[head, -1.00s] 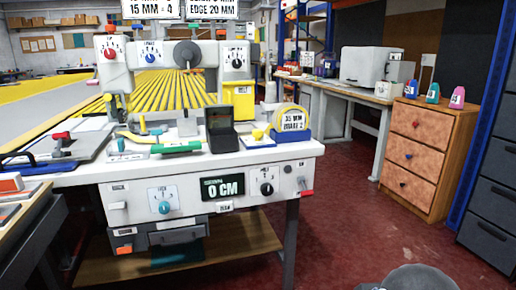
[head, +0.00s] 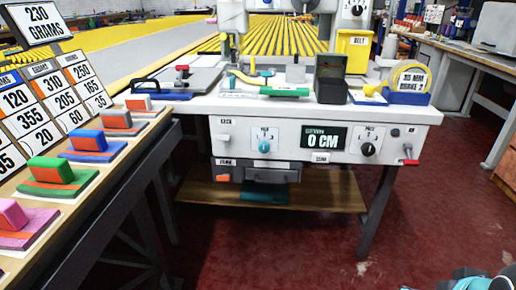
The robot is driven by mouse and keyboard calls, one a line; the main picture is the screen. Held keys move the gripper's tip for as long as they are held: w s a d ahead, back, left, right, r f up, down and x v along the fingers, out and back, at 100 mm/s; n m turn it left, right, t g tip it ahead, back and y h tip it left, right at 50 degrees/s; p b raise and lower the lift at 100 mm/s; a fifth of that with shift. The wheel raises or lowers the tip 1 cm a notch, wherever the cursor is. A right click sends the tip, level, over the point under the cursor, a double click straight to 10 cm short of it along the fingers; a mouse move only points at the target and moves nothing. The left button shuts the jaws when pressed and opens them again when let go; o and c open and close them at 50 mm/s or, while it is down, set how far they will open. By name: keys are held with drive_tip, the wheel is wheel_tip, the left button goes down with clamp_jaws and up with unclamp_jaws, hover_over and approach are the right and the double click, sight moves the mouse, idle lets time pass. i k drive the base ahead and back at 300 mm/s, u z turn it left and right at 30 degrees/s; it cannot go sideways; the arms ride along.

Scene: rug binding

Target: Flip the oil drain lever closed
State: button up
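A small lever with a red tip (head: 409,161) sticks out at the right end of the white machine's front panel, in the head view. It looks roughly level. I cannot read a label on it, so I cannot tell for sure that it is the oil drain lever. The panel (head: 300,160) also carries a teal knob (head: 264,147), a black knob (head: 368,149) and a display reading 0 CM (head: 323,139). My gripper is not in view; only a part of my arm shows at the bottom right, apart from the machine.
A shelf (head: 318,192) and dark legs are under the machine. The red floor (head: 300,250) in front is clear. A bench (head: 470,62) stands at the back right.

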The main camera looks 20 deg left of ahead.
sight(226, 177)
drive_tip(key=z, duration=0.1)
drive_tip(key=i, duration=0.55)
drive_tip(key=u, duration=1.35)
